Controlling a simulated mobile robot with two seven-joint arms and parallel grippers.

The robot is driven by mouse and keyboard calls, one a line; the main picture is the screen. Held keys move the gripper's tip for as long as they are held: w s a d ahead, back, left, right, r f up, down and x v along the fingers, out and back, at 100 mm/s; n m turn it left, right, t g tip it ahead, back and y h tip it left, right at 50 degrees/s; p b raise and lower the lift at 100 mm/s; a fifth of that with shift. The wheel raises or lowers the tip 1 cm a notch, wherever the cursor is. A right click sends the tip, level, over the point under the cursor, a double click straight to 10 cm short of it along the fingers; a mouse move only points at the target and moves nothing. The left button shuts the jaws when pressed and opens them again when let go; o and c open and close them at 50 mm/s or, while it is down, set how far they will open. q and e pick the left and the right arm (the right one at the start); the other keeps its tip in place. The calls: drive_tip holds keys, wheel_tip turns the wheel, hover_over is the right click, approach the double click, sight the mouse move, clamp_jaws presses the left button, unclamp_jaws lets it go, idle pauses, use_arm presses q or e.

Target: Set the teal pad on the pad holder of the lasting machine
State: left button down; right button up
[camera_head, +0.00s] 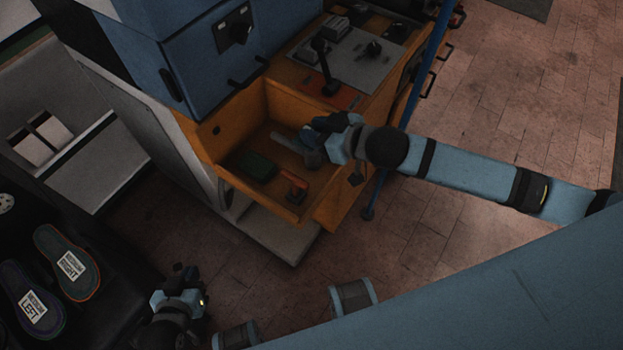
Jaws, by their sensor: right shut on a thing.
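My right gripper (312,135) reaches from the right over the open orange compartment of the lasting machine (262,100). It is shut on a flat grey-teal piece (285,137), which looks like the teal pad. My wrist and fingers hide part of it, and whether it touches the compartment floor is unclear. A dark green block (255,165) and a red-orange part (295,186) lie in the compartment. I cannot make out the pad holder for certain. My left gripper (184,268) is low in the view, empty, with its fingertips apart, right of the dark table.
A control panel with levers (345,60) is behind the compartment, and a blue post (420,75) is at its right. Shoe soles marked left (33,300) and right (68,262) lie on the dark table. The brick floor (500,130) at right is clear.

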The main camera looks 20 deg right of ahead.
wheel_tip(320, 180, down, 14)
drive_tip(key=shift+f+b, duration=0.1)
drive_tip(key=shift+b, duration=0.85)
drive_tip(key=shift+f, duration=2.2)
drive_tip(key=shift+f, duration=0.1)
drive_tip(key=shift+f, duration=0.1)
drive_tip(key=o, duration=1)
